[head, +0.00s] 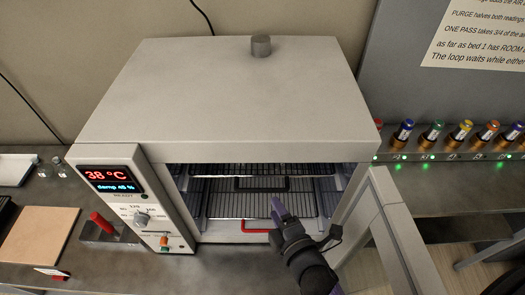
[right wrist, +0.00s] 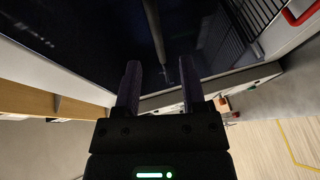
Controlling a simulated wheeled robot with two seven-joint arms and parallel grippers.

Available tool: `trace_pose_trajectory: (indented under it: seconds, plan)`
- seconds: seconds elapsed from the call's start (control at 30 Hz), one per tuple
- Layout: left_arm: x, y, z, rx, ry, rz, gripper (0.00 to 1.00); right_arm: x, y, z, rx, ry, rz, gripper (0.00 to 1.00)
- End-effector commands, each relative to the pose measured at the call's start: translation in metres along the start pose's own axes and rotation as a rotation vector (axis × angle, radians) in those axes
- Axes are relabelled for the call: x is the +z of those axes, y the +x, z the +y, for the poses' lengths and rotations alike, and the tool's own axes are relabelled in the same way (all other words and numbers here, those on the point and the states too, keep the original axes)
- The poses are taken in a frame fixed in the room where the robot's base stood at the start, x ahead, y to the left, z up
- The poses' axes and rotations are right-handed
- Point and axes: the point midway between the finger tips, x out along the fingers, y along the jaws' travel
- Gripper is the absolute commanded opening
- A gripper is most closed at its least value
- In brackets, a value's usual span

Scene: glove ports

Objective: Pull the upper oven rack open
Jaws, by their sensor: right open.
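The oven (head: 215,95) is a grey box whose front is open. Inside it, the upper rack (head: 210,172) is a dark wire shelf pushed in near the top, with a black handle (head: 262,190) at its front middle. Below it is a lower wire rack (head: 235,207) with a red handle (head: 258,227). My right gripper (head: 279,207) is at the oven's mouth, in front of the racks, below and right of the black handle in the picture. In the right wrist view its fingers (right wrist: 160,88) are apart with nothing clearly between them. My left gripper is not in view.
The oven door (head: 400,235) stands swung open at the right, close to my right arm. The control panel (head: 125,205) is at the oven's left front. A red-handled item (head: 103,222) and a tan board (head: 38,236) lie left. Several coloured vials (head: 433,132) stand right.

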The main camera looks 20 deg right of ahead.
Motion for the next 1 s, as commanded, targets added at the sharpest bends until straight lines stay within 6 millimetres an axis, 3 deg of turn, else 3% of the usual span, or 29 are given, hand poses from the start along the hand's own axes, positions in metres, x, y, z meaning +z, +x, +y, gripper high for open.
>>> trace_pose_trajectory:
  seconds: [0.13, 0.3, 0.5, 0.9, 1.0]
  plan:
    - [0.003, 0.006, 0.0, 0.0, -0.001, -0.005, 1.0, 0.0, 0.015, 0.0, 0.008, -0.009, 0.002, 0.53]
    - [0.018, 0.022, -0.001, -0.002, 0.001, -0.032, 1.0, 0.0, 0.055, -0.001, 0.009, -0.01, 0.002, 0.53]
    - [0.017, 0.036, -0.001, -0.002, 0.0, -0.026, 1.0, 0.0, 0.089, -0.001, 0.006, -0.007, 0.001, 0.53]
    - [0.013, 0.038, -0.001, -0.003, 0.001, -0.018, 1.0, 0.0, 0.099, 0.002, 0.003, -0.005, 0.001, 0.53]
    - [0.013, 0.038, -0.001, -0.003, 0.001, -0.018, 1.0, 0.0, 0.099, 0.002, 0.003, -0.005, 0.001, 0.33]
